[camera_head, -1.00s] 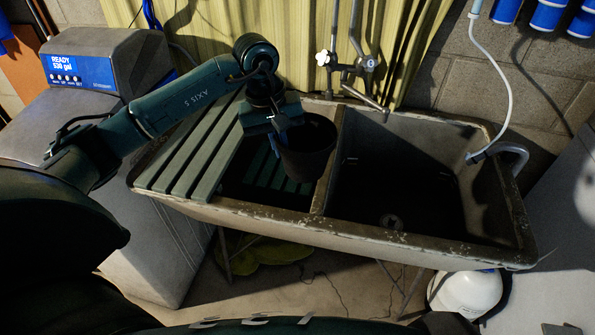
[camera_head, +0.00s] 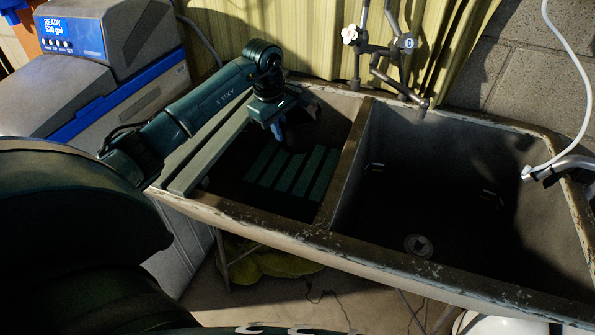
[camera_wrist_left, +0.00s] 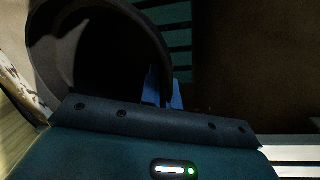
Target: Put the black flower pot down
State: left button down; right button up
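The black flower pot (camera_head: 301,130) is in the left basin of the double sink (camera_head: 352,165), near the back wall, below or about level with the rim. In the left wrist view the dark round pot (camera_wrist_left: 62,50) shows its rim and shadowed inside. My left gripper (camera_head: 281,124) reaches in from the left over the basin. Its blue fingers (camera_wrist_left: 162,90) are closed on the pot's rim at its side. I cannot tell whether the pot's base touches anything, as its underside is in shadow. My right gripper is not in view.
Green slats (camera_head: 207,150) cover the left end of the sink. Green stripes (camera_head: 292,172) show low in the left basin. The right basin (camera_head: 440,190) is empty. A faucet (camera_head: 400,88) stands behind it, a white hose (camera_head: 570,90) hangs at right, and a water softener (camera_head: 105,70) stands left.

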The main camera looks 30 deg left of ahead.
pick_arm(q)
jog(key=shift+s+f, duration=0.1)
jog(key=shift+f, duration=4.7)
jog(key=c, duration=1.6)
grip_release()
jog(key=shift+c, duration=0.2)
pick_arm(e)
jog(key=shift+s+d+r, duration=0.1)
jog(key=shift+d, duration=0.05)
pick_arm(q)
jog(key=shift+r, duration=0.3)
notch_tip(320, 180, up, 12)
jog(key=s, duration=0.2)
jog(key=shift+a+f+p, duration=0.25)
jog(key=shift+p, duration=0.05)
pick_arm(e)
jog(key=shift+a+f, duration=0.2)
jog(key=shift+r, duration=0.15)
